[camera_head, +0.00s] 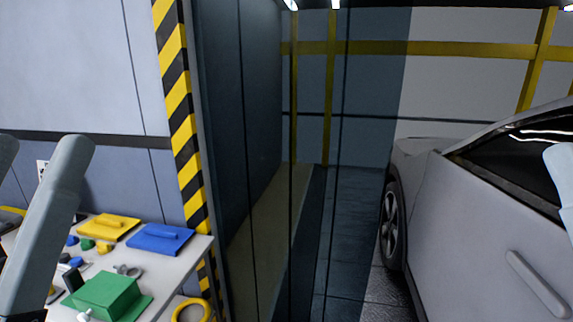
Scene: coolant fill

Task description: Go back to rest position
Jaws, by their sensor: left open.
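My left gripper (40,147) is at the left edge, in front of the workbench. Its two pale grey fingers stand apart with nothing between them, so it is open and empty. One finger is cut off by the frame edge. A pale piece of my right gripper (563,180) shows at the right edge, in front of the car. Only one side of it is in view, so I cannot tell whether it is open.
A silver car (455,235) fills the right. Floor between looks clear.

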